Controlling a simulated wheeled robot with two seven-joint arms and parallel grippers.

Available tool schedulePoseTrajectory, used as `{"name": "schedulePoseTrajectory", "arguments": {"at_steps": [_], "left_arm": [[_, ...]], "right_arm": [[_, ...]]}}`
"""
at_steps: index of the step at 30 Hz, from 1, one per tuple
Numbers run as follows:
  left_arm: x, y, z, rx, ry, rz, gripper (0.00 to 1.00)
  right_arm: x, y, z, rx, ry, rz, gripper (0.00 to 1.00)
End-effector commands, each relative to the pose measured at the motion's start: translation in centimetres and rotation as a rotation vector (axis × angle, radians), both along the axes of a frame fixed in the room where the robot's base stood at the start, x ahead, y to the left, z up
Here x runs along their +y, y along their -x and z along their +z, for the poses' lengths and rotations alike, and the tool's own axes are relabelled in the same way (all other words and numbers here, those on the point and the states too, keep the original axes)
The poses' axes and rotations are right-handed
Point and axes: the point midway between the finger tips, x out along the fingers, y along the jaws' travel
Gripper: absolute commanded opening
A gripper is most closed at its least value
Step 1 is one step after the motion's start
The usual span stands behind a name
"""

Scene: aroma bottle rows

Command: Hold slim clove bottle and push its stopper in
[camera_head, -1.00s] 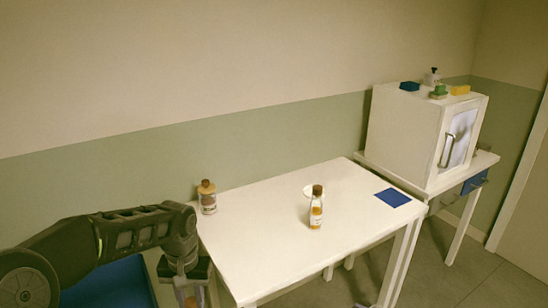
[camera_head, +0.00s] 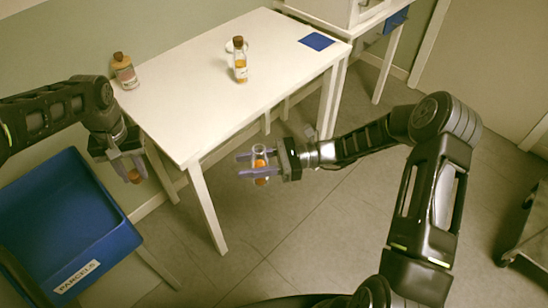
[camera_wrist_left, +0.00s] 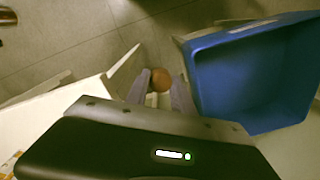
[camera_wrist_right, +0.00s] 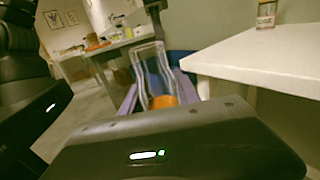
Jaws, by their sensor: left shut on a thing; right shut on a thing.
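My left gripper (camera_head: 136,168) is shut on a round orange-brown stopper (camera_head: 134,176). The stopper also shows between the fingertips in the left wrist view (camera_wrist_left: 160,79). My right gripper (camera_head: 250,165) is shut on a slim clear glass bottle (camera_head: 259,154) with orange contents, held roughly upright in front of the table. In the right wrist view the bottle (camera_wrist_right: 150,68) stands between the fingers, with orange (camera_wrist_right: 163,102) low inside; no stopper shows in its top. The stopper and the bottle are well apart, the stopper to the left. I cannot read a label on the held bottle.
A blue PARCELS bin (camera_head: 110,215) stands below my left gripper. Open floor lies right of the table.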

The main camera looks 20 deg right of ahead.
Motion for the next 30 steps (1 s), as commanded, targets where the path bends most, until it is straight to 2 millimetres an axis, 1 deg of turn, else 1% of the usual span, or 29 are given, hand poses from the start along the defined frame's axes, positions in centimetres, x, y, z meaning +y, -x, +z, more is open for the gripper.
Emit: {"name": "schedulePoseTrajectory", "arguments": {"at_steps": [1,3,6,9,23,28,30], "left_arm": [[0.0,0.0,0.0,0.000,0.000,0.000,0.00],[0.0,0.0,0.0,0.000,0.000,0.000,0.00],[0.0,0.0,0.0,0.000,0.000,0.000,0.00],[0.0,0.0,0.0,0.000,0.000,0.000,0.00],[0.0,0.0,0.0,0.000,0.000,0.000,0.00],[0.0,0.0,0.0,0.000,0.000,0.000,0.00],[0.0,0.0,0.0,0.000,0.000,0.000,0.00]], "right_arm": [[1.2,-0.2,-0.1,-0.002,-0.001,0.046,0.00],[2.2,-0.3,-0.3,-0.002,-0.001,0.096,0.00],[3.2,-0.4,-0.4,-0.001,-0.001,0.142,0.00],[3.6,-0.4,-0.5,0.001,0.000,0.164,0.00],[3.6,-0.4,-0.4,0.001,0.000,0.162,0.00],[3.0,-0.5,0.0,0.001,0.001,0.114,0.00],[2.3,-0.6,0.3,0.002,0.001,0.065,0.00]]}}
